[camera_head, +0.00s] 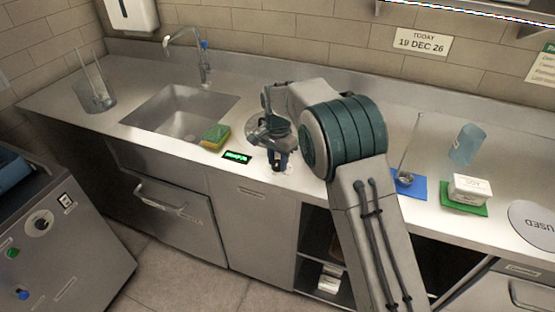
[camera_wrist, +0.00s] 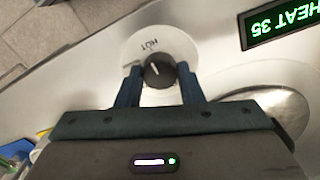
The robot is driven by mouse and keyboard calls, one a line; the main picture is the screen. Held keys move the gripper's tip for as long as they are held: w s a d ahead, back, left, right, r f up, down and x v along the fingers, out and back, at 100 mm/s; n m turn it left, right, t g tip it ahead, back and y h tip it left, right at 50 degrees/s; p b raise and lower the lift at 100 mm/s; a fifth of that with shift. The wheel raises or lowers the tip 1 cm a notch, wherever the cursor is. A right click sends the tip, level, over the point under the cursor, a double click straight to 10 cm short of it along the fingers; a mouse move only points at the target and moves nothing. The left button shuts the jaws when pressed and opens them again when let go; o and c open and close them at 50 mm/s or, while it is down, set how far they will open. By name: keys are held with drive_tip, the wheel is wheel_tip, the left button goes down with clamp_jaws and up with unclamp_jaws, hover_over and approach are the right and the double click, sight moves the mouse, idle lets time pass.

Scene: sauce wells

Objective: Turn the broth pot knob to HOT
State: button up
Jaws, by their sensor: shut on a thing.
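The dark round knob (camera_wrist: 160,75) sits on a pale round plate (camera_wrist: 128,48) in the wrist view. The word HOT is printed on that plate, just above the knob there. A white pointer line on the knob points up and slightly left, towards HOT. My gripper (camera_wrist: 159,80) has one finger on each side of the knob and is shut on it. In the head view my gripper (camera_head: 279,162) reaches down to the counter's front part and hides most of the knob. A green-lit display (camera_wrist: 283,22) reads HEAT 35, upside down; it also shows in the head view (camera_head: 237,157).
A sink (camera_head: 180,112) with a yellow-green sponge (camera_head: 215,136) lies left of my gripper. A blue mat (camera_head: 417,188), a white tub (camera_head: 470,189) on a green mat and a grey USED disc (camera_head: 535,222) are on the right. A round metal surface (camera_wrist: 268,108) is beside the knob.

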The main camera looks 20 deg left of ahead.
sight(278, 163)
drive_tip(key=shift+r+m, duration=0.1)
drive_tip(key=shift+m, duration=0.3)
drive_tip(key=o, duration=1)
wheel_tip(278, 163, up, 14)
drive_tip(key=shift+b, duration=0.3)
